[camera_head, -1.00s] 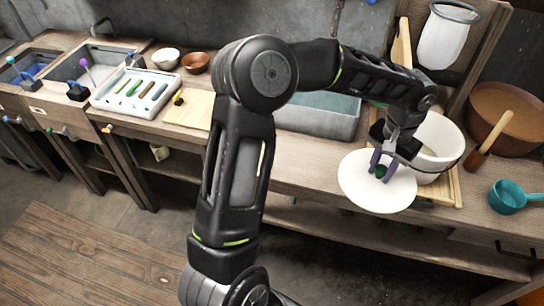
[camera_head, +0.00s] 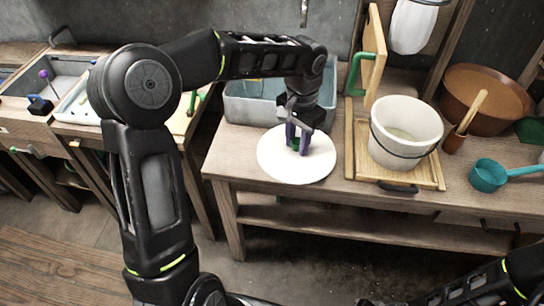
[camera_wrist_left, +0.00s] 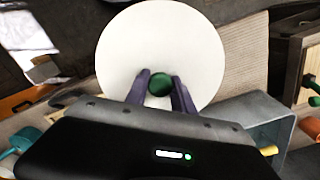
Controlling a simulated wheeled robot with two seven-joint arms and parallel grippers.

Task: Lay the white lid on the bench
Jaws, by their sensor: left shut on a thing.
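The round white lid (camera_head: 278,165) has a green knob (camera_wrist_left: 160,85) at its middle. My left gripper (camera_head: 297,143) is shut on that knob and holds the lid nearly flat above the front part of the wooden bench (camera_head: 238,150). In the left wrist view the lid (camera_wrist_left: 160,35) fills the top middle, with the fingers (camera_wrist_left: 160,78) on both sides of the knob. I cannot tell whether the lid touches the bench. My right gripper is out of view.
The open white bucket (camera_head: 405,125) stands on a wooden tray (camera_head: 361,160) right of the lid. A grey-blue basin (camera_head: 245,105) is behind the lid. A teal ladle (camera_head: 490,175) and a brown bowl (camera_head: 500,95) are farther right. Bare bench shows left of the lid.

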